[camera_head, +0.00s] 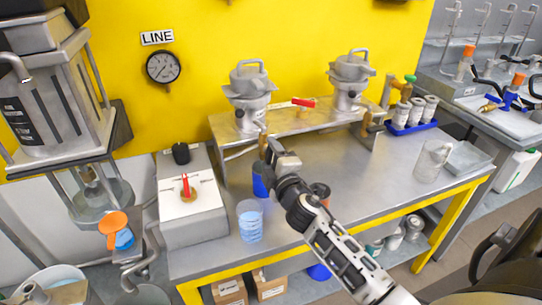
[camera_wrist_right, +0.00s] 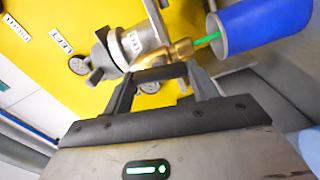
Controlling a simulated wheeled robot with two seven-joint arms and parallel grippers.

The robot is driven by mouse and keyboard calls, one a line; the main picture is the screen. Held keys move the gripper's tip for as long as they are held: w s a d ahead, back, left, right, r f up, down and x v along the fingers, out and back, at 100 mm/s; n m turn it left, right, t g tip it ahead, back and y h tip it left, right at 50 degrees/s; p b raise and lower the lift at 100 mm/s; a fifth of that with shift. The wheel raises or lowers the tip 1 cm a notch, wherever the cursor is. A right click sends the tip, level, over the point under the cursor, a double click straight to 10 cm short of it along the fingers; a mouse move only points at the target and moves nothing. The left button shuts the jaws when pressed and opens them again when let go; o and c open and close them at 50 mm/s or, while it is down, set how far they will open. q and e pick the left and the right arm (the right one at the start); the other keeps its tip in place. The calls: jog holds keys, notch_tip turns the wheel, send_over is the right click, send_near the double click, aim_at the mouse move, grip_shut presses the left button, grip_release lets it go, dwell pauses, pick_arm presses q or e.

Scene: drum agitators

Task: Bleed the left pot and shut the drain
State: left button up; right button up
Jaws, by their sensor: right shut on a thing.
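The left pot (camera_head: 250,92) is a grey metal vessel on the raised shelf; in the right wrist view it shows tilted, with a "LEFT" label (camera_wrist_right: 132,42). Its brass drain (camera_wrist_right: 178,51) points toward a blue cup (camera_wrist_right: 262,27). A thin green strand, which looks like liquid, runs from the drain spout to the cup's mouth. In the head view the blue cup (camera_head: 260,182) stands below the drain, partly behind my arm. My right gripper (camera_wrist_right: 160,76) is at the drain, shut on what looks like its dark handle. My left gripper is out of view.
The right pot (camera_head: 350,85) stands on the same shelf, with a red lever (camera_head: 303,102) between the pots. A clear beaker of blue liquid (camera_head: 250,220) stands near the front edge, beside a white box with a red switch (camera_head: 187,190).

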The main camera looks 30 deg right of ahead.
jog(key=shift+f+n, duration=0.1)
jog(key=shift+n, duration=0.9)
jog(key=o, duration=1)
jog(key=shift+s, duration=0.1)
jog(key=b+v, duration=0.3)
jog(key=v, duration=1.2)
jog(key=shift+s, duration=0.45)
